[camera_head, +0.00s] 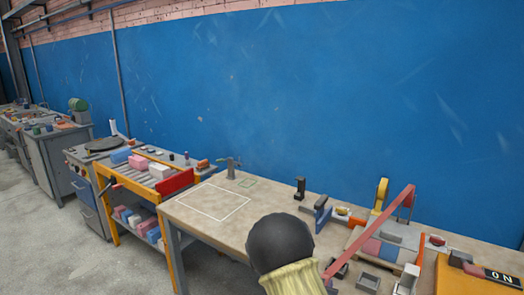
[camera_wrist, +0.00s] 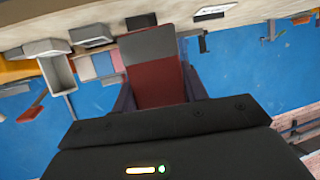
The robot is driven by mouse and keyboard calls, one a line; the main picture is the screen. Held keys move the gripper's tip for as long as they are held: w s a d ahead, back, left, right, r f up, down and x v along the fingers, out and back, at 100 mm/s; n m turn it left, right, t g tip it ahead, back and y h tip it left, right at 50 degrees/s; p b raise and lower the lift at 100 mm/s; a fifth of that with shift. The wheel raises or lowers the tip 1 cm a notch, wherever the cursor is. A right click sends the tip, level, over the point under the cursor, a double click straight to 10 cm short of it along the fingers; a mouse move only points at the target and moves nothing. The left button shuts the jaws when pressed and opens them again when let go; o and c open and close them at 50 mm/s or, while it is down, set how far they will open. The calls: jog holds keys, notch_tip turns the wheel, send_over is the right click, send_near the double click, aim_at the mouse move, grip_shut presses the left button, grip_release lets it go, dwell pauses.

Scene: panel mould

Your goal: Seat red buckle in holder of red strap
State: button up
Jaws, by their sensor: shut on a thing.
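In the wrist view my gripper (camera_wrist: 160,92) is shut on a red piece with a grey far end, which I take for the red buckle (camera_wrist: 158,82). Its two dark fingers press on the sides of the piece. In the head view the red strap (camera_head: 378,226) runs slanting from an upright at the right down towards the lower middle. I cannot make out the gripper or the strap's low end clearly there. A pale holder-like part (camera_head: 406,278) stands at the front right, and a grey open tray-like part (camera_wrist: 62,74) shows in the wrist view. I cannot tell which is the strap's holder.
The workbench (camera_head: 215,228) carries a mould with pink and blue panels (camera_head: 380,248), a yellow upright (camera_head: 381,193) and a dark clamp (camera_head: 300,187). A small grey box (camera_head: 368,282) stands at the front. The bench's left part is mostly clear. An orange cart (camera_head: 103,180) stands further left.

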jog(key=s+a+f+n+t+y+p, duration=0.1)
jog(key=s+a+f+n+y+p, duration=0.1)
jog(key=s+f+n+y+p, duration=0.2)
notch_tip(320, 180, down, 3)
jog(key=shift+s+f+y+p, duration=0.1)
jog(key=shift+s+y+p, duration=0.35)
jog(key=shift+s, duration=0.35)
jog(key=s+f, duration=0.4)
jog(key=f, duration=0.1)
jog(key=shift+s+f, duration=0.15)
jog(key=shift+f, duration=0.05)
